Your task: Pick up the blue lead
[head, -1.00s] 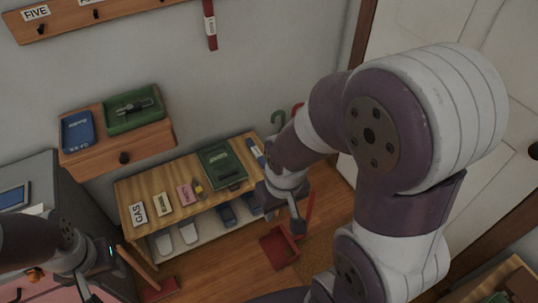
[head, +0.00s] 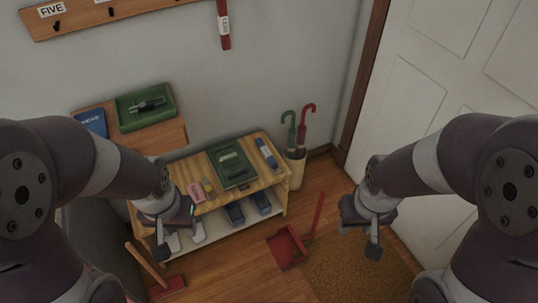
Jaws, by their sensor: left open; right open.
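No blue strap is clearly seen hanging. A narrow blue item with a pale label (head: 267,153) lies at the right end of the wooden bench; it may be the blue lead, but I cannot tell for sure. A red labelled lead (head: 224,25) hangs from the wall rack. My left gripper (head: 170,238) is open in front of the bench's left end, hiding part of it, and is apart from the blue item. My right gripper (head: 360,238) is open and empty over the floor, right of the bench.
The bench (head: 210,206) also bears a green tray (head: 233,164) and small labels, with shoes on its shelf. Green and red umbrellas stand in a holder (head: 295,168). A red dustpan (head: 287,247), a brush (head: 168,288) and a mat (head: 350,270) are on the floor. A door (head: 440,90) stands right.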

